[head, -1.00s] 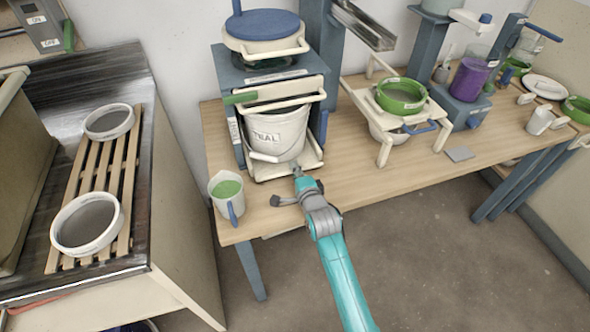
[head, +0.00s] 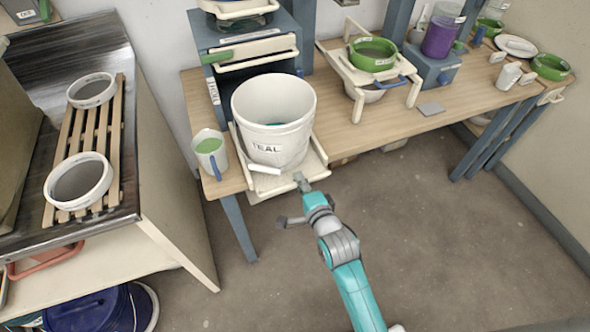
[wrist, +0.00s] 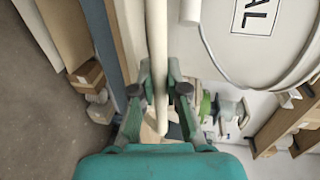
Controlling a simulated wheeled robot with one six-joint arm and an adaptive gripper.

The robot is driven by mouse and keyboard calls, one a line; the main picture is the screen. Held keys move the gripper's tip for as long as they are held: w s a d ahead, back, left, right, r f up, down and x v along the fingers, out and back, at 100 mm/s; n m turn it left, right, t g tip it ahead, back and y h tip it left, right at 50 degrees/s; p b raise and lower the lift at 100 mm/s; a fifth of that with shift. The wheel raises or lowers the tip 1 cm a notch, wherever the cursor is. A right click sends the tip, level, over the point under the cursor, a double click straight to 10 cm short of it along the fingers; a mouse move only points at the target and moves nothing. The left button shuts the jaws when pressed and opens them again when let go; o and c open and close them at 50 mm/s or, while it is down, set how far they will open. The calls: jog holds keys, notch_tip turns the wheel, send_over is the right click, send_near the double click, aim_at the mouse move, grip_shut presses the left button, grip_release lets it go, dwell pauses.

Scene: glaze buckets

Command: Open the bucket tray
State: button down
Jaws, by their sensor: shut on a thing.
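The bucket tray (head: 316,162) is a cream pull-out shelf. It sticks out past the table's front edge from the blue-grey dispenser frame (head: 202,32). A white bucket (head: 252,112) labelled TEAL stands upright on it, with some teal glaze inside. My gripper (head: 300,180) is at the tray's front edge. In the wrist view its fingers (wrist: 161,90) are shut around the tray's cream handle bar (wrist: 157,38). The bucket's label side and wire bail show at the upper right there.
A jug of green glaze (head: 208,146) stands on the table left of the tray. A green sieve (head: 372,52) on a cream stand is to the right. A counter with a slatted rack (head: 98,132) is at the left. The floor in front is clear.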

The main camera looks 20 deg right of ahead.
jog(key=shift+s, duration=0.5)
jog(key=c, duration=1.2)
grip_release()
jog(key=shift+s, duration=0.1)
jog(key=s, duration=0.4)
jog(key=s+r, duration=0.1)
jog(key=s, duration=0.2)
jog(key=s+r, duration=0.1)
jog(key=s, duration=0.3)
jog(key=shift+s+r, duration=0.15)
jog(key=shift+s, duration=0.15)
